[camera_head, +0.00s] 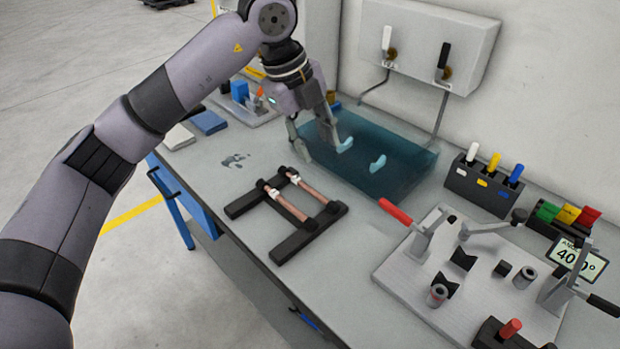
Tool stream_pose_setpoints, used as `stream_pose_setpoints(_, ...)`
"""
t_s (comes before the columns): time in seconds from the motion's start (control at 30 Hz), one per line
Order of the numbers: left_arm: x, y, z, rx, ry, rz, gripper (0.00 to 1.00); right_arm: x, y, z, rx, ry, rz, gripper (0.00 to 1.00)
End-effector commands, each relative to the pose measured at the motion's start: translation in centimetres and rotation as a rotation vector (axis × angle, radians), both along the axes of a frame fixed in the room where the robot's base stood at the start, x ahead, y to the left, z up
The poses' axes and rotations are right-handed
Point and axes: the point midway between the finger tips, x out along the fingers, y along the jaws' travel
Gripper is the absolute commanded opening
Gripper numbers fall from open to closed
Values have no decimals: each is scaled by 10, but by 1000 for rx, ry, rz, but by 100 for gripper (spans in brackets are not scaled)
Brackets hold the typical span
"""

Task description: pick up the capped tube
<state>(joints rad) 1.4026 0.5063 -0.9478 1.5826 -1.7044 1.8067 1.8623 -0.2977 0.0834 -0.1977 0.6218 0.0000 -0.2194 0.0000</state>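Two copper tubes, one on the left (289,207) and one on the right (312,191), lie side by side across a black rack (295,245) on the bench. Each has a pale, whitish section near its far end; I cannot tell which one is capped. My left gripper (324,149) is open and empty, its fingers spread and pointing down. It is beyond the tubes, over the near left part of a blue translucent tank (400,183), and appears apart from both tubes. My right gripper is not in view.
A clamp fixture (400,275) with a red-handled lever stands at the right. Behind it are a black holder (480,190) with coloured handles and a display (577,258). A wall box (425,40) hangs behind the tank. Blue and white pads (208,122) lie at the left.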

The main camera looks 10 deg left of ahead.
Motion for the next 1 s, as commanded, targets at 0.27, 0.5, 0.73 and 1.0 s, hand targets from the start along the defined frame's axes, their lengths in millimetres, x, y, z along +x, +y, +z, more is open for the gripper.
stream_pose_setpoints(0.27, 9, 40, -1, 147, 4, 136, 36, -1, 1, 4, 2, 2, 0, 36)
stream_pose_setpoints(0.5, 17, 34, -52, 144, 7, 132, 36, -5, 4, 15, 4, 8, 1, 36)
stream_pose_setpoints(0.73, 24, 28, -92, 141, 4, 130, 36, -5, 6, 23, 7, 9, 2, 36)
stream_pose_setpoints(1.0, 29, 27, -111, 141, 3, 130, 36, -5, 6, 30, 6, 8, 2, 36)
